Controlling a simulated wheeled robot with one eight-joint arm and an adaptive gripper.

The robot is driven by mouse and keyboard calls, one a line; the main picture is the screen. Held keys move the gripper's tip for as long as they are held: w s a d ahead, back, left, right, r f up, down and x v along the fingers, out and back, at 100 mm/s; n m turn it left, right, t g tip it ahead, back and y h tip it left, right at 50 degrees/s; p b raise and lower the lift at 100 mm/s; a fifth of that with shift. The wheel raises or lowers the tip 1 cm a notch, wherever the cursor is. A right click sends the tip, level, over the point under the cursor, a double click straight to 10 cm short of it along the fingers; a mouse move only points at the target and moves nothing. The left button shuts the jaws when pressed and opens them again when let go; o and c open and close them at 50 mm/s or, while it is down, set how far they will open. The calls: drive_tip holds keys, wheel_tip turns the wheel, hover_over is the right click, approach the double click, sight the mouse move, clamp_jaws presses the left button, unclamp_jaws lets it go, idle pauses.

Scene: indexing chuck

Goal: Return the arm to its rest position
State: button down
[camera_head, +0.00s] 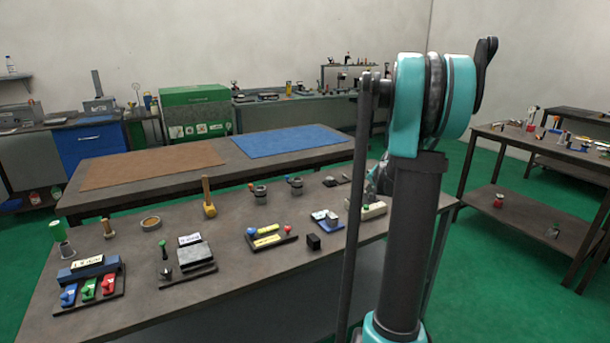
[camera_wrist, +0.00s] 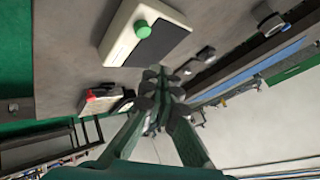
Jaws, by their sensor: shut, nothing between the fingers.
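My arm (camera_head: 405,230) stands upright at the right of the near bench in the head view, with its teal joint (camera_head: 408,105) high above the bench. My gripper (camera_wrist: 160,82) shows in the wrist view with its two teal fingers converging and the dark tips together, nothing between them. In the head view the gripper is mostly hidden behind my arm. In the wrist view, a beige box with a green knob (camera_wrist: 125,42) lies beyond the fingertips, apart from them. A small pale device with a red part (camera_wrist: 100,102) lies to its lower left.
A second bench with brown (camera_head: 150,165) and blue mats (camera_head: 288,140) stands behind. A shelved table (camera_head: 520,215) stands right.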

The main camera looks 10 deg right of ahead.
drive_tip(key=s+a+f+n+g, duration=0.1)
drive_tip(key=s+a+f+n, duration=0.2)
drive_tip(key=s+a, duration=0.4)
drive_tip(key=s+a+f+n+g, duration=0.2)
drive_tip(key=s+a, duration=0.5)
drive_tip(key=s, duration=0.9)
drive_tip(key=s+a+f+n+g, duration=0.1)
drive_tip(key=s+a+f+n, duration=0.3)
drive_tip(key=s+a, duration=0.3)
drive_tip(key=s+f, duration=0.1)
drive_tip(key=s, duration=0.4)
drive_tip(key=shift+s+n+g+y, duration=0.3)
drive_tip(key=shift+g, duration=0.1)
drive_tip(key=shift+a, duration=0.1)
